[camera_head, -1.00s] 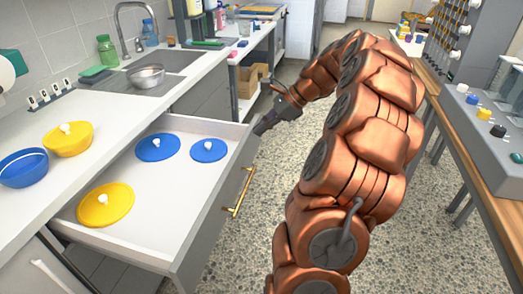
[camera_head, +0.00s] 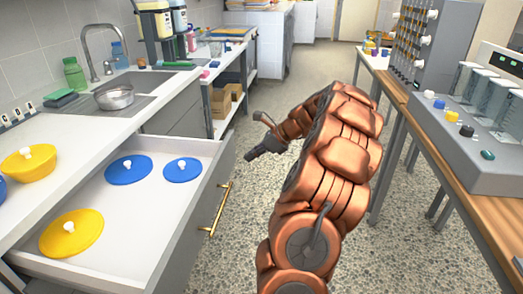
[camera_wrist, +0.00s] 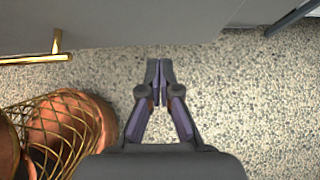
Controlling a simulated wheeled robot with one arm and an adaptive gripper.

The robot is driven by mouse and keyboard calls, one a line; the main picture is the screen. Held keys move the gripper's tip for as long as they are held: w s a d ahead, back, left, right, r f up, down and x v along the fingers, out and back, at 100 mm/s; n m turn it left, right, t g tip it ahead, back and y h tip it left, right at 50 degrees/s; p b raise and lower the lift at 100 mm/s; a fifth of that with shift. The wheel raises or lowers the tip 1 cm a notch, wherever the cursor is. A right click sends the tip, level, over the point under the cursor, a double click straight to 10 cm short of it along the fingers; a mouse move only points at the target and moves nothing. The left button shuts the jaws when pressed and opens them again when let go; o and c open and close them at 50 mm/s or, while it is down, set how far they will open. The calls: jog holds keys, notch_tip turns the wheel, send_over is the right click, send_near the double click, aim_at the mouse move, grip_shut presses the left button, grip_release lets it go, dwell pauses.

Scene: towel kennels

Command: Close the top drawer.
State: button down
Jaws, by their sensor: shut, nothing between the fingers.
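The top drawer (camera_head: 148,232) is pulled out from the counter at the left of the head view. Inside lie two blue lids (camera_head: 128,169) and a yellow lid (camera_head: 71,233). Its grey front carries a gold bar handle (camera_head: 216,208), whose end also shows at the upper left of the wrist view (camera_wrist: 57,42). My gripper (camera_head: 249,155) is shut and empty. It is beyond the drawer's far front corner, over the floor and apart from the front. In the wrist view my gripper (camera_wrist: 159,62) points at the grey front's edge.
The counter (camera_head: 60,150) holds a yellow bowl (camera_head: 28,164), a sink with a metal bowl (camera_head: 114,96) and a green bottle (camera_head: 75,74). A wooden bench (camera_head: 440,140) with a grey device stands at the right. The speckled floor between is clear.

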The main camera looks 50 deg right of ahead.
aim_at(229, 161)
jog(key=w+a, duration=0.1)
jog(key=w+a+f, duration=0.1)
jog(key=w, duration=0.1)
jog(key=shift+w+a, duration=0.35)
jog(key=shift+w, duration=0.3)
